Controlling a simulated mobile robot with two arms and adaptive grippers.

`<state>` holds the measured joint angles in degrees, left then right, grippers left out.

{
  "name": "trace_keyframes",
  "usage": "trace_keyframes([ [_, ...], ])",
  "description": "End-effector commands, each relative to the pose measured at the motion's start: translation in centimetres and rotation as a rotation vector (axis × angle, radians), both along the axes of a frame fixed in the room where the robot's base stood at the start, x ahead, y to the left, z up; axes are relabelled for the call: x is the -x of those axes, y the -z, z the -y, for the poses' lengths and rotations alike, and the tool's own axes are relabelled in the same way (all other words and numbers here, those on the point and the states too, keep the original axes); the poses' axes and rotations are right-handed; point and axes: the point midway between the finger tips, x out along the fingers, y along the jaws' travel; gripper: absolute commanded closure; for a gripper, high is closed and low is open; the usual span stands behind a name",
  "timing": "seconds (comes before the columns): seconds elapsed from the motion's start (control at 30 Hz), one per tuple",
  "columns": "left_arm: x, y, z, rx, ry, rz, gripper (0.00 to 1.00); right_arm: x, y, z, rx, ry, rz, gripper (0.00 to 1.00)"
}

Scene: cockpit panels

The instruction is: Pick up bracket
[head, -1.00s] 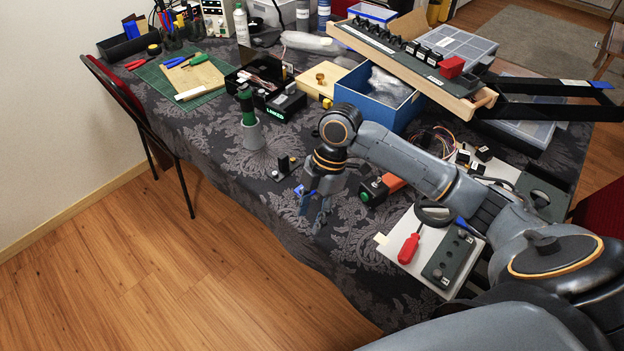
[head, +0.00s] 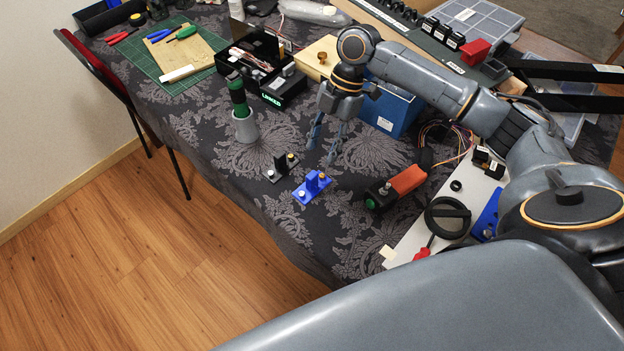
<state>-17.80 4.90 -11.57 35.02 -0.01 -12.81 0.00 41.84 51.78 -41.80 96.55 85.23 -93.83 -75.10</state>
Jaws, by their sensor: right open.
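A small blue bracket (head: 311,188) with an upright tab and light-coloured round pieces on its base sits on the dark patterned tablecloth, near the table's front edge. A similar black bracket (head: 281,168) sits just to its left and slightly farther back. My right gripper (head: 323,152) points down with its fingers apart and nothing between them. In the picture it is just above and behind the blue bracket, apart from it. Its exact height over the cloth is hard to tell. My left gripper is not in view.
A green-and-grey cylinder (head: 241,112) stands left of the brackets. An orange-handled tool with a green end (head: 397,187) lies to the right. A blue box (head: 392,112) and a black box (head: 284,87) are behind. The cloth around the brackets is mostly clear.

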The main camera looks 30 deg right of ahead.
Motion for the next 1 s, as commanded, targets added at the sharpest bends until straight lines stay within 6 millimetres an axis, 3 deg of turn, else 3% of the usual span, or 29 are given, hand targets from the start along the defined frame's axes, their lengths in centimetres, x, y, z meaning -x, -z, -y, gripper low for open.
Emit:
trace_keyframes([
  [0.17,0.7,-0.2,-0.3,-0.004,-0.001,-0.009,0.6,0.3,2.4,-1.0,0.0,0.0,0.0,0.57],
  [0.5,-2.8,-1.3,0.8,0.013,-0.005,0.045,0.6,1.2,5.2,-2.8,0.0,-0.001,-0.003,0.57],
  [0.7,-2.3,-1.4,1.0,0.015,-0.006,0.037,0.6,1.4,7.4,-3.7,0.0,0.0,0.0,0.57],
  [0.97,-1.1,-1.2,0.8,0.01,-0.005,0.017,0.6,1.4,7.7,-3.7,0.002,0.0,0.001,0.57],
  [1.0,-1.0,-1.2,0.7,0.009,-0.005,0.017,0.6,1.4,7.7,-3.7,0.002,0.0,0.001,0.65],
])
